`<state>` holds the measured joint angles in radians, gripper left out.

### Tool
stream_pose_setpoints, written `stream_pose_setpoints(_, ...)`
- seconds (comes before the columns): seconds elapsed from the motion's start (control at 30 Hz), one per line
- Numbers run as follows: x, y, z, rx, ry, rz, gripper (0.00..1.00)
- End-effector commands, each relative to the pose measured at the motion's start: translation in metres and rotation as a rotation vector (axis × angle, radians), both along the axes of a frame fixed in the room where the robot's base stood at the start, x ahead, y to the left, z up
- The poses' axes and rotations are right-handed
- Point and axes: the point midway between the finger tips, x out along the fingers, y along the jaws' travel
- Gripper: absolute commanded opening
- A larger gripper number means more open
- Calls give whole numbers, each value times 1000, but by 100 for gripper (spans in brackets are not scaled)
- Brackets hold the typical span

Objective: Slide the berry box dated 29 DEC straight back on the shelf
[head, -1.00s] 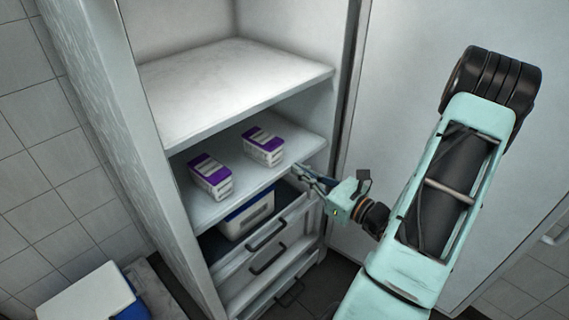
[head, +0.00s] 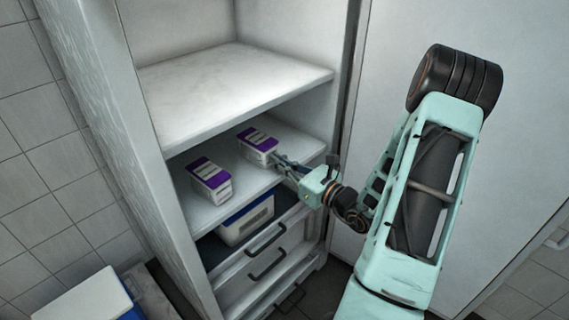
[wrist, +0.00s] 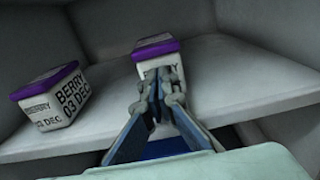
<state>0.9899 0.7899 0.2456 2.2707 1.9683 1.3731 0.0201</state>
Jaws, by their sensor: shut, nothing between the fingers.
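Two white berry boxes with purple lids stand on the middle shelf (head: 208,217). The left box (head: 209,180) reads BERRY 03 DEC in the wrist view (wrist: 52,98). The right box (head: 257,146) stands farther back, and in the wrist view (wrist: 157,50) my fingers cover most of its front. Only part of BERRY shows there, and its date is hidden. My gripper (head: 279,161) is shut with nothing in it, its tips at the front of the right box. In the wrist view the gripper (wrist: 160,78) appears to touch that box; a small gap cannot be ruled out.
An empty shelf (head: 235,85) lies above. Below are a white bin with a blue rim (head: 246,221) and drawers (head: 268,262). The cabinet's left wall and the open door (head: 430,60) flank the space. Free shelf shows right of the right box.

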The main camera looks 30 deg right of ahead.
Motion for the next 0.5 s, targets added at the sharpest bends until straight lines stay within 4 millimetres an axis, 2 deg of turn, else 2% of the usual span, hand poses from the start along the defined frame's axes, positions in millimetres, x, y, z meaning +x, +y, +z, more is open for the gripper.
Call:
stream_pose_setpoints(0.1,31,14,2,0,-1,6,0)
stream_pose_setpoints(0.23,57,22,1,-1,-1,4,0)
stream_pose_setpoints(0.33,68,26,1,0,-1,3,0)
stream_pose_setpoints(0.5,72,27,0,1,0,0,0)
